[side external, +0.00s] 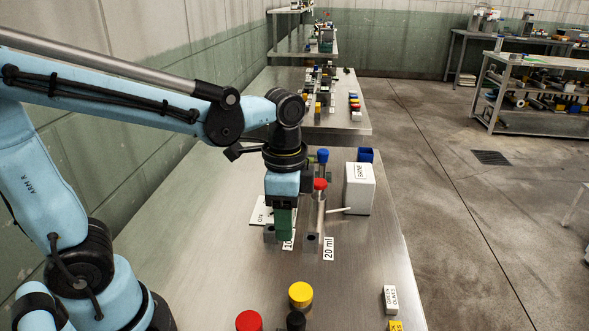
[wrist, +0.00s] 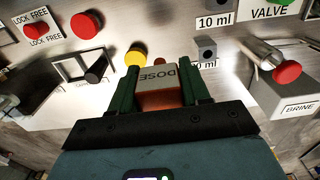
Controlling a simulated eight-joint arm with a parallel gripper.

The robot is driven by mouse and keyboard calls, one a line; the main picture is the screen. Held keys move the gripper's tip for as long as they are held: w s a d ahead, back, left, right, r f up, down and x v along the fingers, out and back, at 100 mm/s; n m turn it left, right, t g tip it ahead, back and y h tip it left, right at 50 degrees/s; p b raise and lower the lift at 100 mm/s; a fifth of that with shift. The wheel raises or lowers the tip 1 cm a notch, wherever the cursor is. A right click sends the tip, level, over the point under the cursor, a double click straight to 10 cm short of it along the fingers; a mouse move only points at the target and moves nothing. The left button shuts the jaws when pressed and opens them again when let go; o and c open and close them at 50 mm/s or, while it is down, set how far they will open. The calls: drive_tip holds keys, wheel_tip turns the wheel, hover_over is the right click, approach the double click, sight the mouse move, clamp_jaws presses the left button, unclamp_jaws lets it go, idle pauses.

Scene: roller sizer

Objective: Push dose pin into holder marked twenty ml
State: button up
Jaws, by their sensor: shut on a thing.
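My gripper (wrist: 160,82) is shut on the dose pin (wrist: 157,76), seen in the wrist view as a grey block lettered DOSE with an orange part below it. In the side external view my gripper (side external: 283,222) is above the bench, left of the twenty ml holder (side external: 311,242), and the pin cannot be made out. That holder is a small grey block with a dark hole, beside the 20 ml label (side external: 328,248). It also shows in the wrist view (wrist: 207,48), right of the pin and apart from it, with its label partly hidden. The pin's lower end is hidden.
A 10 ml label (side external: 288,241) and another grey block (side external: 269,234) are close to my gripper. A red-capped cylinder (side external: 320,185) and the white BRINE box (side external: 359,188) stand beyond. Yellow (side external: 300,295) and red (side external: 249,321) knobs are at the front. The left of the bench is mostly clear.

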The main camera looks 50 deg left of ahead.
idle(0.4)
drive_tip(key=w+a+f, duration=0.1)
drive_tip(key=w+a, duration=0.2)
drive_tip(key=w, duration=0.6)
drive_tip(key=shift+f, duration=0.15)
drive_tip(key=shift+f, duration=2.8)
drive_tip(key=shift+f, duration=2)
drive_tip(key=o, duration=1.1)
